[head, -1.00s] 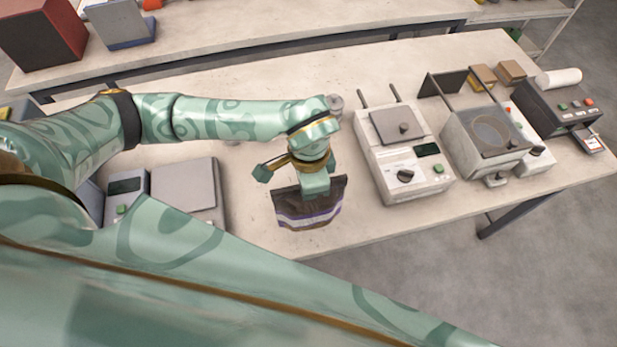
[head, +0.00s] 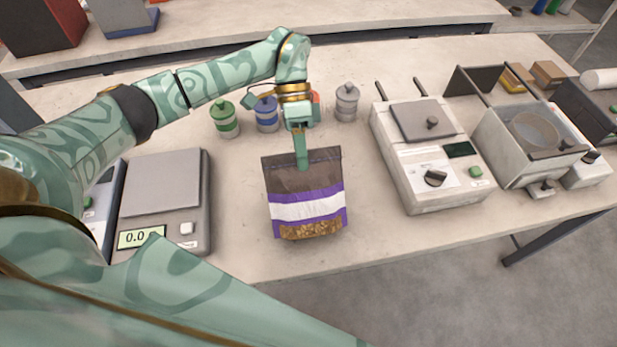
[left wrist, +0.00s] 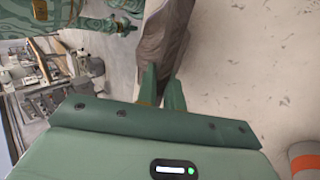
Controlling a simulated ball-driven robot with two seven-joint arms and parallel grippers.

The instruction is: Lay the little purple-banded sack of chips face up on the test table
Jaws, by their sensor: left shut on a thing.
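The little sack of chips (head: 306,208) is brown with a purple-and-white band and a strip showing golden chips at its lower end. My left gripper (head: 303,160) is shut on its top edge. In the head view the banded face is turned up toward the camera, over the test table (head: 240,258). I cannot tell whether the sack rests on the table or hangs just above it. In the left wrist view the sack (left wrist: 165,45) runs away from the fingertips (left wrist: 162,85), seen nearly edge-on.
A scale (head: 165,190) reading 0.0 stands left of the sack, and a boxy tester (head: 430,155) stands to its right. Green (head: 225,118), blue (head: 265,113) and grey (head: 347,102) weights stand behind. Bare tabletop lies around the sack.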

